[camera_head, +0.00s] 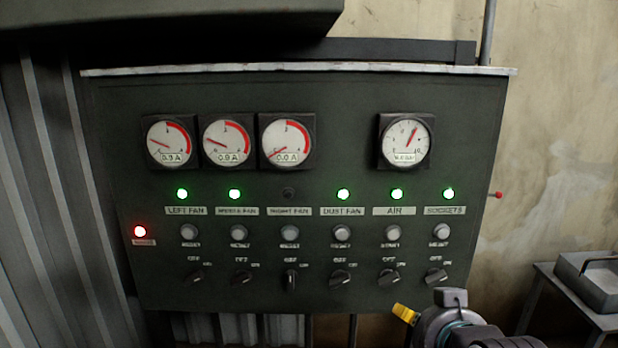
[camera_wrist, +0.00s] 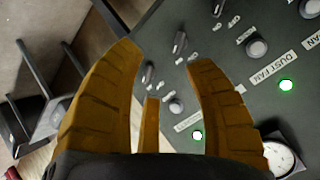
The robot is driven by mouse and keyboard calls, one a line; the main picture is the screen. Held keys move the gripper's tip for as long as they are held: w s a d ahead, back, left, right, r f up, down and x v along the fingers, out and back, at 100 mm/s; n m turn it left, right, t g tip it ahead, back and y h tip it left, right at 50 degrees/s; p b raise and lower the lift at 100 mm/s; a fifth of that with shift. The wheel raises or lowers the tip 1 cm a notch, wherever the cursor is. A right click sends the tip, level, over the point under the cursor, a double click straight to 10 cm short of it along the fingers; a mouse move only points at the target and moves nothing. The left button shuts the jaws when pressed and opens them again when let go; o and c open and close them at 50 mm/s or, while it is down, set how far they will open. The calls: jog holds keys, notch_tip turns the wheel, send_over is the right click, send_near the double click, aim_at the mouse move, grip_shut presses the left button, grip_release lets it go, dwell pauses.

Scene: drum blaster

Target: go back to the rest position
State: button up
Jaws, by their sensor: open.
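My gripper (camera_head: 406,314) shows at the lower right of the head view, in front of the panel's bottom edge, with a yellow finger pointing up and left. In the wrist view my gripper (camera_wrist: 165,58) has its yellow fingers spread, with nothing between them. The dark control panel (camera_head: 300,110) fills the middle of the head view. In the wrist view the panel (camera_wrist: 225,75) lies tilted beyond the fingers, and I see no contact. The rest position itself is not marked in either view.
Lamps are green except the dark RIGHT FAN lamp (camera_head: 289,193) and a red lamp (camera_head: 140,231) at left. The RIGHT FAN switch (camera_head: 290,281) stands upright; the others are tilted. A grey table (camera_head: 575,300) with a metal box (camera_head: 592,284) stands at right.

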jog(key=s+r+n+g+p, duration=0.6)
jog(key=s+r+p, duration=0.7)
jog(key=p, duration=0.7)
jog(key=shift+s+g, duration=0.8)
jog(key=shift+s, duration=0.75)
